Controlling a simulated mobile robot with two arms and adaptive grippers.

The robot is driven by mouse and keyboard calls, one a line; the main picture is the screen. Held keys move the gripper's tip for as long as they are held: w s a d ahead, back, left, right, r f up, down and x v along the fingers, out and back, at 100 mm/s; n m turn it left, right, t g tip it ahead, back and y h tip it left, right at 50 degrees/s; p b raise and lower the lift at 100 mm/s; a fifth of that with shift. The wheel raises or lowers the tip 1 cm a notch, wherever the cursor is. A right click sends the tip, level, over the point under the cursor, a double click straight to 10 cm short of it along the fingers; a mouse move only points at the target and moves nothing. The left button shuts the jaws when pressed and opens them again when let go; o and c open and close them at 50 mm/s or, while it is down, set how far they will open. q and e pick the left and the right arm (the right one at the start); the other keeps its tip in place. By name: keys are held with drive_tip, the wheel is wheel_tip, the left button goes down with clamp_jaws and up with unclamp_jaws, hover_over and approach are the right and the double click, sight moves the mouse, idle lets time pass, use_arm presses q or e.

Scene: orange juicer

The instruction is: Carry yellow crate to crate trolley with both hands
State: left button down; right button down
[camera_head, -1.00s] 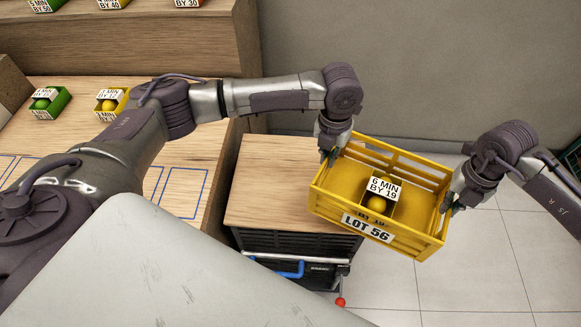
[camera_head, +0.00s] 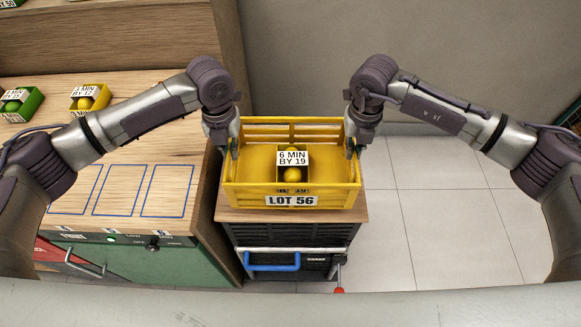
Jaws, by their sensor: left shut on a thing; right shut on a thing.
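The yellow crate (camera_head: 330,195) is level over the wooden top of the dark trolley (camera_head: 300,237), with its "LOT 56" label facing me. I cannot tell whether it touches the top. Inside it is a small yellow box (camera_head: 292,158) with fruit and a "6 MIN BY 19" card. My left gripper (camera_head: 233,148) is shut on the crate's left end wall. My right gripper (camera_head: 351,148) is shut on its right end wall. The fingertips are partly hidden against the walls.
A wooden counter (camera_head: 130,150) with blue outlined slots stands close on the left. It carries a green box (camera_head: 20,103) and a yellow box (camera_head: 90,101). The trolley has a blue handle (camera_head: 273,265). Tiled floor (camera_head: 420,220) is clear on the right.

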sight(233, 162)
use_arm(q)
drive_tip(key=shift+f, duration=0.1)
use_arm(e)
drive_tip(key=shift+f, duration=0.1)
